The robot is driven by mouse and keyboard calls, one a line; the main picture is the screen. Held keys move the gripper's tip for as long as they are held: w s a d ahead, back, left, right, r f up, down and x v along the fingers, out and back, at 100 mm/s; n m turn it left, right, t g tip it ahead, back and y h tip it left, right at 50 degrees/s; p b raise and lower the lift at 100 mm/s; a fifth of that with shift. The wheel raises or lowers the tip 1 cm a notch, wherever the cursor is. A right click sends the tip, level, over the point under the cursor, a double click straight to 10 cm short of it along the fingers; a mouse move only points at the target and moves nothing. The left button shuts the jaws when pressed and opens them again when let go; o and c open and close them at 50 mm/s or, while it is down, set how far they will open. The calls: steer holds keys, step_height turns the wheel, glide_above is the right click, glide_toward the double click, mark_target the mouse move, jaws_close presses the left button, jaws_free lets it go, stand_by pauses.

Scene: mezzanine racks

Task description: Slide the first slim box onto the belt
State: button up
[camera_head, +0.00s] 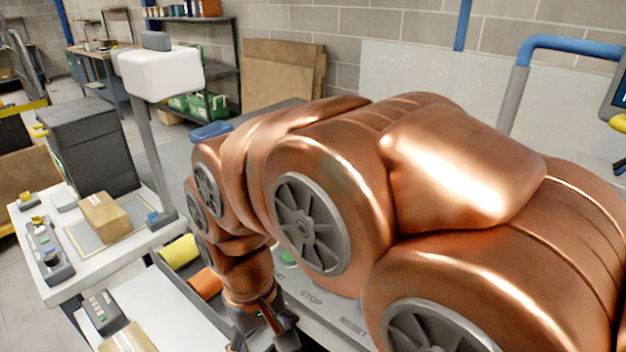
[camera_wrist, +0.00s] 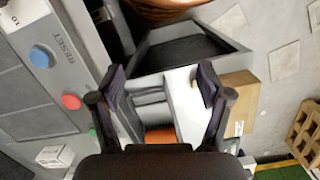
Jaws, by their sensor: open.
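My gripper (camera_wrist: 161,85) is open in the wrist view, with nothing between its fingers. In the head view only part of my gripper (camera_head: 265,335) shows at the bottom edge, below my copper arm. A brown cardboard box (camera_wrist: 238,98) lies just right of the right finger, on a white surface. In the head view one cardboard box (camera_head: 128,338) is cut off at the bottom edge, and another (camera_head: 103,217) sits on the white table. I cannot tell which is the first slim box. No belt is clearly identifiable; my arm hides much of the middle.
A grey panel with a blue button (camera_wrist: 40,57) marked RESET and a red button (camera_wrist: 71,101) lies left of my gripper. A yellow roll (camera_head: 180,252) and an orange roll (camera_head: 206,283) lie in a dark trough. A post with a white head (camera_head: 160,72) rises beside the table.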

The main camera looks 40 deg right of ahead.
steer(key=shift+o, duration=0.8)
steer(key=w+d+r+m, duration=0.2)
steer(key=w+d, duration=0.1)
steer(key=w, duration=0.3)
steer(key=w+d+r+m, duration=0.2)
steer(key=w+d, duration=0.1)
steer(key=w, duration=0.3)
steer(key=shift+w+d, duration=0.3)
steer(key=shift+d, duration=0.1)
steer(key=w+d+m, duration=0.4)
steer(key=w+d, duration=0.7)
steer(key=w, duration=0.1)
steer(key=w+d+f+m, duration=0.2)
steer(key=d, duration=0.6)
steer(key=w+d+f+m+t+p, duration=0.1)
steer(key=w+d+f+m, duration=0.1)
steer(key=d, duration=0.7)
steer(key=w+d+f+m, duration=0.3)
steer(key=w+d+f, duration=0.1)
steer(key=d, duration=0.5)
steer(key=shift+d+f+t+p, duration=0.1)
steer(key=shift+f+t+p, duration=0.05)
steer(key=shift+t+p, duration=0.2)
steer(key=shift+d+f, duration=0.2)
steer(key=shift+d, duration=0.35)
steer(key=shift+f, duration=0.15)
steer(key=shift+f+p, duration=1)
steer(key=shift+f, duration=2.8)
steer(key=shift+c, duration=0.3)
